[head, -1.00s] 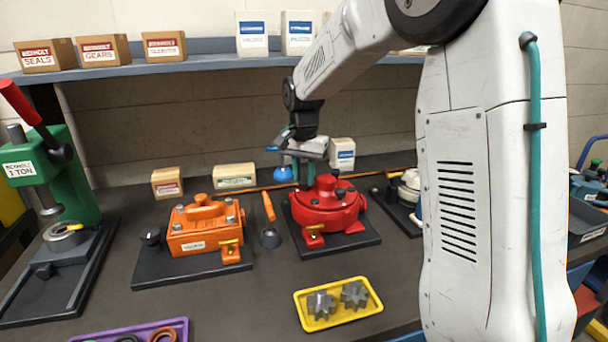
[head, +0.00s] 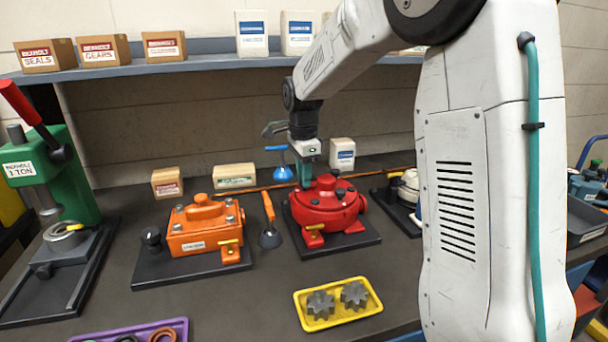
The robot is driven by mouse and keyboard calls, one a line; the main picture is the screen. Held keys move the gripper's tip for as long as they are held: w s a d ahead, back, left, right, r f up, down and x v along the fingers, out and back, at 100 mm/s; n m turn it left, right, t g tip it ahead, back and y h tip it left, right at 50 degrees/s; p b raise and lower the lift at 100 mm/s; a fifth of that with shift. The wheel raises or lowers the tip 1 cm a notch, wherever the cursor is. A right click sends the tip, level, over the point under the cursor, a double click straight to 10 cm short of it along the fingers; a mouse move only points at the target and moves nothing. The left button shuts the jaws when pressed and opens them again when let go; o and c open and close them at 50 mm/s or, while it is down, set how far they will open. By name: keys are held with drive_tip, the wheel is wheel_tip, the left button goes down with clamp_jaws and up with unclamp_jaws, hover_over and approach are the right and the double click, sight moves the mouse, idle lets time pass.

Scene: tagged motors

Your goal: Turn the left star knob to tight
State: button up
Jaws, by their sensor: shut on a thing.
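The red round housing (head: 322,203) stands on a dark base plate in the middle of the bench. Black star knobs show on its top, one on the right (head: 340,194) and one at the back (head: 335,173). My gripper (head: 304,184) points down at the left side of the housing's top, its teal fingers seen nearly edge-on. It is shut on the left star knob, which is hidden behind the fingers.
An orange housing (head: 203,228) and a funnel-like tool with an orange handle (head: 268,215) stand to the left. A yellow tray (head: 310,325) with gears lies in front. A blue-handled tool (head: 283,165) stands behind. The shelf (head: 215,63) is above.

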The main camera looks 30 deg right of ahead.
drive_tip(key=shift+w+r+m, duration=0.15)
drive_tip(key=shift+r+m, duration=0.05)
drive_tip(key=shift+m, duration=0.3)
drive_tip(key=o, duration=0.7)
drive_tip(key=shift+f, duration=0.1)
wheel_tip(320, 180, up, 8)
drive_tip(key=shift+a+f, duration=0.1)
idle(0.5)
